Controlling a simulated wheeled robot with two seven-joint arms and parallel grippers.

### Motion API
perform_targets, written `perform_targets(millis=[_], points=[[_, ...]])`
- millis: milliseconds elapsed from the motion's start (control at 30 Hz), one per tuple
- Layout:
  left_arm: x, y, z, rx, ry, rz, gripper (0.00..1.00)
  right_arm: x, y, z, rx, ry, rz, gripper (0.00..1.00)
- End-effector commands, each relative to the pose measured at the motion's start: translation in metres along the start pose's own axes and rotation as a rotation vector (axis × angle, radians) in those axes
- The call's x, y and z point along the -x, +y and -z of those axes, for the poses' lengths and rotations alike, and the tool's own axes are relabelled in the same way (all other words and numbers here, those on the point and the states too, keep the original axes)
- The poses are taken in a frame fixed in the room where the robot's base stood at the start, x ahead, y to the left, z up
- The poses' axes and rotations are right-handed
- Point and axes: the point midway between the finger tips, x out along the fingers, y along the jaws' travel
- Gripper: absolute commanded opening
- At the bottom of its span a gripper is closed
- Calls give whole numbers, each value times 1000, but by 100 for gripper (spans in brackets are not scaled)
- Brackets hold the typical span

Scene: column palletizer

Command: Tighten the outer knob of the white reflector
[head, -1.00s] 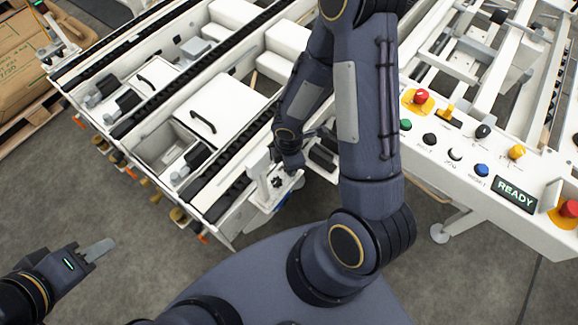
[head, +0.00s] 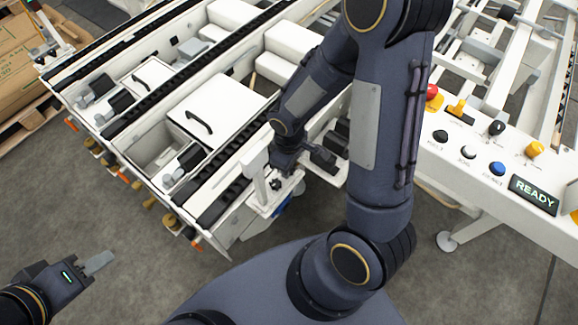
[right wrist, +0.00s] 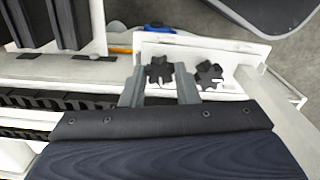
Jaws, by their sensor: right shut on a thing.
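The white reflector (head: 262,190) is a bracket with an upright plate at the near end of the conveyor machine. It also shows in the right wrist view (right wrist: 225,52). Two black star knobs sit side by side on it. My right gripper (right wrist: 158,88) has one finger on each side of the left-hand knob (right wrist: 158,69) and is shut on it. The other knob (right wrist: 208,75) is just outside the right finger; a black knob also shows in the head view (head: 276,184). My left gripper (head: 98,263) is over the floor, away from the machine; its finger gap cannot be made out.
The conveyor machine (head: 225,100) with black rails fills the upper left. A white control panel (head: 470,170) with coloured buttons and a READY display (head: 534,194) stands at right. Cardboard boxes (head: 20,60) are at far left. Grey floor (head: 90,200) is open at lower left.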

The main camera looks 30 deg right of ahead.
Motion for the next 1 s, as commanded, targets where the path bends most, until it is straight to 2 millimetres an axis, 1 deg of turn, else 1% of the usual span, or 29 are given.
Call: perform_targets(millis=[100, 300, 833, 867, 1000], points=[[-4, -2, -2, 0, 0, 0, 36, -1, 0, 1, -56, 2, -1, 5], [-6, -3, -3, 0, 0, 0, 36, 0, 0, 1, -115, 2, 0, 5], [-6, -3, -3, 0, 0, 0, 36, 0, 0, 1, -134, 2, -1, 5], [-6, -3, -3, 0, 0, 0, 36, 0, 0, 1, -134, 2, -1, 32], [-6, -3, -3, 0, 0, 0, 36, 0, 0, 0, -134, 1, -1, 50]])
